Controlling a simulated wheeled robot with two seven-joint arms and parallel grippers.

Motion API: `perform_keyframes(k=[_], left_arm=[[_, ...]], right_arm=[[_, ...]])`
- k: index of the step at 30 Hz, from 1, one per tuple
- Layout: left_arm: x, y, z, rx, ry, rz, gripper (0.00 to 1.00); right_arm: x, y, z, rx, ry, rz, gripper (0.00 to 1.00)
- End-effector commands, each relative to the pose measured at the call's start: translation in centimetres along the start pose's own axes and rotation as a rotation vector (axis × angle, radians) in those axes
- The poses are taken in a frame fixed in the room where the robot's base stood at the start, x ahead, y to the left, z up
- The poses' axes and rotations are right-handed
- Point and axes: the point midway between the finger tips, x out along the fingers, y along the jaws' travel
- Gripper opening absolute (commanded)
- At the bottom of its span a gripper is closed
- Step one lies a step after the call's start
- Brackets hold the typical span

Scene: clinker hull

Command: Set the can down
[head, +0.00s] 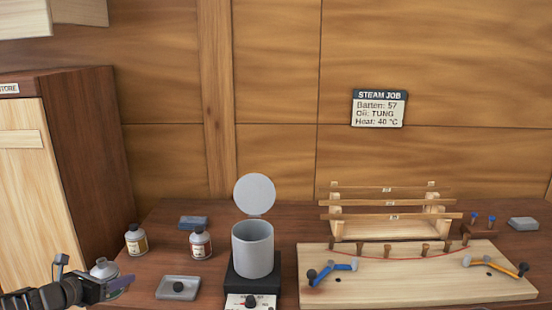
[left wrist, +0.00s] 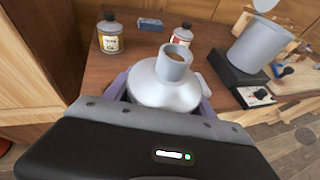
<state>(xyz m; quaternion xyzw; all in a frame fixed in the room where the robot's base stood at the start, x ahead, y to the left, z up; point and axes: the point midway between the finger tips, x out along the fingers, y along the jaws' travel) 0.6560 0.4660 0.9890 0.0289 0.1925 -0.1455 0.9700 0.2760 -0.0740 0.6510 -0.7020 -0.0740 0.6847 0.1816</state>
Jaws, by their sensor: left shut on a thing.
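The can is a silvery metal vessel with a sloped shoulder and a short open neck. In the head view the can (head: 103,268) is at the lower left, by the table's left edge. My left gripper (head: 117,285) is shut on it. In the left wrist view the can (left wrist: 165,82) stands between the purple-grey fingers of my left gripper (left wrist: 165,95), with its neck up. Its underside is hidden, so I cannot tell whether it touches the table. My right gripper is not in view.
A grey pot (head: 253,248) with raised lid sits on a black heater (head: 250,285). Two labelled bottles, (head: 136,240) and (head: 201,243), stand behind a grey tray (head: 178,288) with a dark knob. A wooden board (head: 420,280) with clamps lies right. Some bare tabletop shows between them.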

Motion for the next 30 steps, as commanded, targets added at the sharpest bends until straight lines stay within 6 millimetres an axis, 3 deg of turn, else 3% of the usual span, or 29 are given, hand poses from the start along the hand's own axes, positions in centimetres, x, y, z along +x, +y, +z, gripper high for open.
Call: perform_keyframes(k=[11,17,21,24,30], left_arm=[[0.2,-8.4,-4.2,0.079,-0.001,-0.203,0.00],[-0.9,-16.8,-7.2,0.149,-0.002,-0.374,0.00],[-2.9,-23.8,-9.0,0.203,-0.002,-0.502,0.00],[-4.2,-27.4,-9.9,0.229,-0.002,-0.560,0.00],[-5.5,-30.7,-10.4,0.250,-0.003,-0.601,0.00]], right_arm=[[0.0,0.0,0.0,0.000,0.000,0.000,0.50],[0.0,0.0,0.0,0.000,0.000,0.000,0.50],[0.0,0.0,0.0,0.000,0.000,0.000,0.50],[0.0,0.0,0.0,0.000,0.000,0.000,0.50],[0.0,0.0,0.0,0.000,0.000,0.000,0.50]])
